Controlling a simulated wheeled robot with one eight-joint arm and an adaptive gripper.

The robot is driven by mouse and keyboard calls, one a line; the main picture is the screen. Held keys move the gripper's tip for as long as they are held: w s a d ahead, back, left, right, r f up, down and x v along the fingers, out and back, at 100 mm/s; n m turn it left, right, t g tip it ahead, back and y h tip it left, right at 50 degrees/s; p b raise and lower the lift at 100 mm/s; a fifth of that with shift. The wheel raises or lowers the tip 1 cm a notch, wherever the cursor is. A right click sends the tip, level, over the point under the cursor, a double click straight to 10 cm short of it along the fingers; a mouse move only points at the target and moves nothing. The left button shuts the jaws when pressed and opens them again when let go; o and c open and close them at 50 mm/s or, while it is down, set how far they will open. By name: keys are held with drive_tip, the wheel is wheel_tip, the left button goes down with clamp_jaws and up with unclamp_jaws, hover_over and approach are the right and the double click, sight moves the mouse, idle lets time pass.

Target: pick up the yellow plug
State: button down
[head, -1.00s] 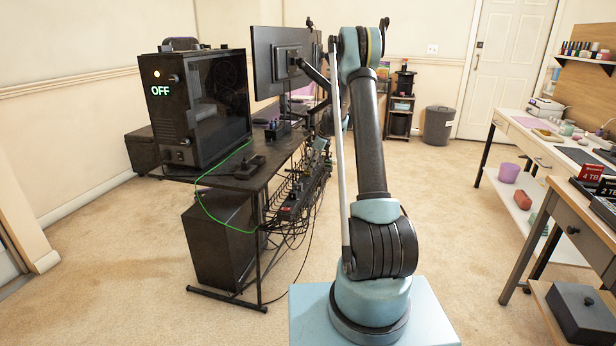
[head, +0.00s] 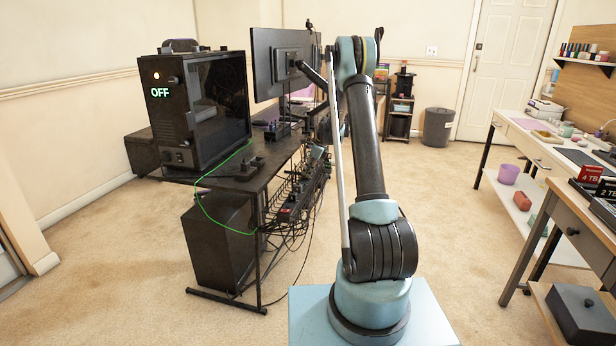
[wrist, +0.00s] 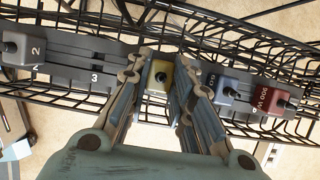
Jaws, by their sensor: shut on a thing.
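The yellow plug (wrist: 160,77) is a small block with a dark round knob, at the centre of the wrist view. My gripper (wrist: 161,64) has one finger on each side of it and is shut on it. The plug is in line with a dark power strip (wrist: 85,52) that carries the numbers 2 and 3. I cannot tell whether the plug is still seated in the strip or lifted clear. In the head view the plug cannot be made out, as the fingers are small and partly hidden among the cables below the desk.
A blue-grey plug (wrist: 230,88) and a red plug (wrist: 272,97) sit close to the right finger. A wire basket (wrist: 290,45) with loose black cables surrounds the strip. The desk (head: 250,180) with a PC showing OFF (head: 205,110) stands left of my arm.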

wheel_tip(320, 180, up, 14)
drive_tip(key=shift+r, duration=0.2)
idle(1.4)
